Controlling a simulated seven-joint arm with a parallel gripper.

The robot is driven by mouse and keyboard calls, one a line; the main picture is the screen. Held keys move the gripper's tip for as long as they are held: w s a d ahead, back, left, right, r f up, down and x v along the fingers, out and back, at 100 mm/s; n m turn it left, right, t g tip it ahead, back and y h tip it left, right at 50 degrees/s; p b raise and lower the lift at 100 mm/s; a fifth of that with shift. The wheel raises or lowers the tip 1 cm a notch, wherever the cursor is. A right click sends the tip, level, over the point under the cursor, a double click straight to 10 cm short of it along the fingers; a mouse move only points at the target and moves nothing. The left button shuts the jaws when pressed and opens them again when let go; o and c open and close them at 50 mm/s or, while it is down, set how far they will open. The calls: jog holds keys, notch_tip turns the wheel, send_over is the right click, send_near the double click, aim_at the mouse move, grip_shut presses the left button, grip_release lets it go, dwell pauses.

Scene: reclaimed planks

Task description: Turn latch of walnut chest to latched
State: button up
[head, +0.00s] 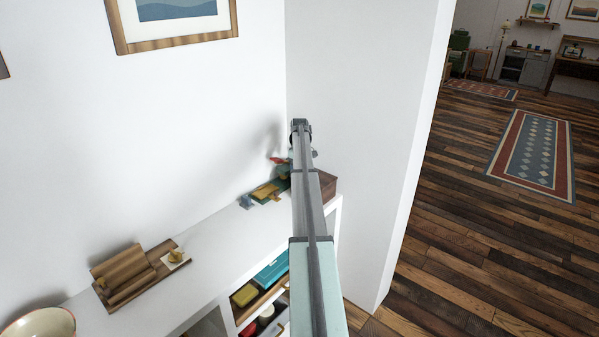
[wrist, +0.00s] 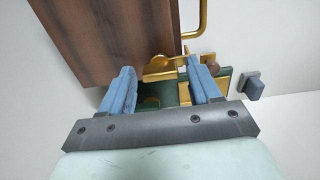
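The walnut chest (wrist: 115,35) is a dark brown wooden box filling the upper left of the wrist view. In the head view the chest (head: 328,185) stands at the far end of the white shelf top, partly hidden by my arm. A brass latch piece (wrist: 160,71) lies at the chest's lower edge, running roughly crosswise in the wrist view. My gripper (wrist: 160,68) is open, its two blue fingers apart, with the brass piece between or just beyond the tips. I cannot tell whether either finger touches it. In the head view my arm hides the gripper's fingers and the latch.
A brass handle (wrist: 203,18) sticks out near the chest's right side. A dark green thing with brass parts (wrist: 150,103) lies behind the fingers, and a grey-blue block (wrist: 255,86) is at right. A wooden rack (head: 130,275) stands on the shelf; white walls are close by.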

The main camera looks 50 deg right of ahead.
jog(key=shift+o, duration=0.4)
jog(key=shift+r, duration=0.1)
notch_tip(320, 180, up, 14)
dwell(0.4)
jog(key=shift+f, duration=0.2)
